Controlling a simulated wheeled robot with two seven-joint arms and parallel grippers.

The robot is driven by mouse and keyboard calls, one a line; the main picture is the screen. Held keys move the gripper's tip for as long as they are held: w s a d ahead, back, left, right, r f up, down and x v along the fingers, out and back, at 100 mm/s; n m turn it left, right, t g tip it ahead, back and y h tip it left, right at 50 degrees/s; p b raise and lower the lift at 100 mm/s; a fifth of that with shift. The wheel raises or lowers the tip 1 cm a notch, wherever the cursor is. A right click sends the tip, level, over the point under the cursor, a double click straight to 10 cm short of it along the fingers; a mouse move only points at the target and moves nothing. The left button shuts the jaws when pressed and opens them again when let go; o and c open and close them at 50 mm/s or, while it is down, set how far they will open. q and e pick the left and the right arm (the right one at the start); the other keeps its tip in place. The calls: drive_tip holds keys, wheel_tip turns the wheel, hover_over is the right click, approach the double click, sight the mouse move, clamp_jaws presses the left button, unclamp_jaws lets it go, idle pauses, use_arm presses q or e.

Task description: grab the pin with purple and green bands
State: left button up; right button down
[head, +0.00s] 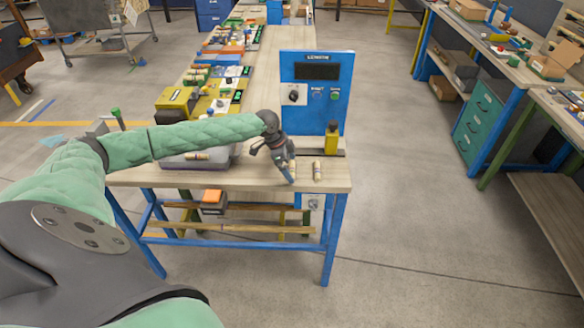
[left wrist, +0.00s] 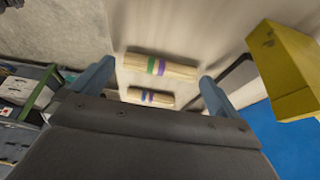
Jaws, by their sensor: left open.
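The pin with purple and green bands (left wrist: 142,66) lies on its side on the bench top in the left wrist view. In the head view it appears to be the right-hand pin (head: 317,170), though its bands are too small to read there. A similar pin with blue and purple bands (left wrist: 134,95) lies parallel beside it. My left gripper (left wrist: 157,75) is open and empty, pointing down over the bench, its fingers either side of the pins in the picture. In the head view the left gripper (head: 287,172) is above the bench's near right part. My right gripper is not in view.
A yellow bottle-like object (head: 331,138) stands behind the pins, before a blue control panel (head: 318,100). A tray with another pin (head: 197,156) sits left of the gripper. The bench top (head: 335,178) is clear near its right front corner.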

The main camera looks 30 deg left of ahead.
use_arm(q)
drive_tip(key=shift+w+f, duration=0.1)
drive_tip(key=shift+f, duration=0.25)
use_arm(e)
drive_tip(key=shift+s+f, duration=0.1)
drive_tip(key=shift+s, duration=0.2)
use_arm(q)
drive_tip(key=shift+d, duration=0.1)
drive_tip(key=c, duration=0.9)
drive_tip(key=shift+r, duration=0.1)
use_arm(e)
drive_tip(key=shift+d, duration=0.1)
